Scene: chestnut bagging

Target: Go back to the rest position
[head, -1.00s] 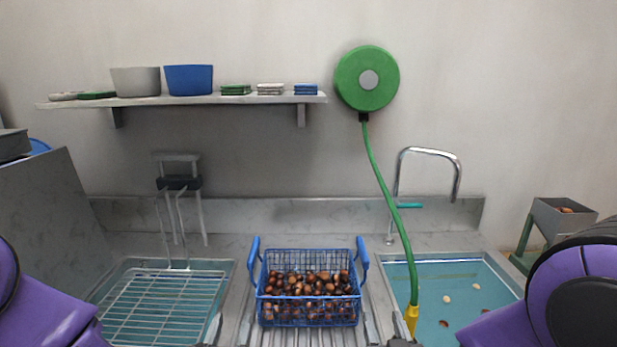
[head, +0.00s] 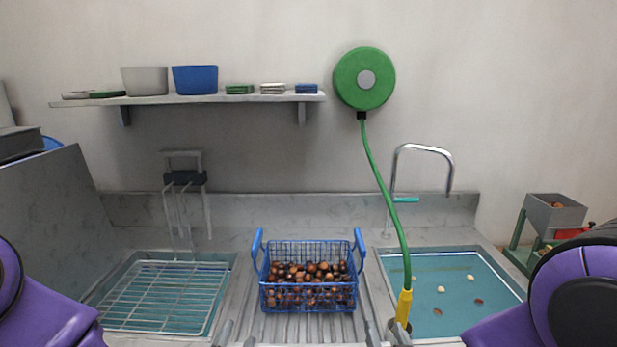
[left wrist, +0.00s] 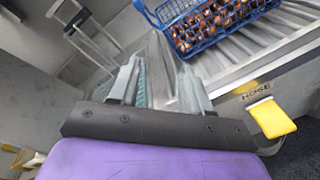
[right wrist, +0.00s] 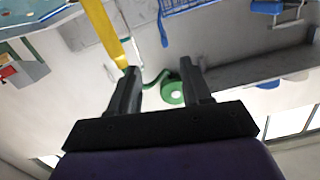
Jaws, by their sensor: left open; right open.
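My left gripper (left wrist: 158,82) is open and empty in the left wrist view, with a grey metal surface beyond its fingers. My right gripper (right wrist: 158,68) is open and empty in the right wrist view, with the wall and the green hose reel (right wrist: 173,92) beyond it. Purple parts of both my arms show at the lower corners of the head view. The blue wire basket (head: 309,248) of chestnuts (head: 310,271) stands upright on the ribbed counter between two sinks, apart from both grippers. It also shows in the left wrist view (left wrist: 187,50).
The left sink holds a wire rack (head: 165,290). The right sink (head: 450,270) holds water and several floating pieces. A green hose (head: 385,195) with a yellow nozzle (head: 403,307) hangs near the tap (head: 425,149). A shelf (head: 215,99) with tubs is above. A grey hopper (head: 553,215) stands right.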

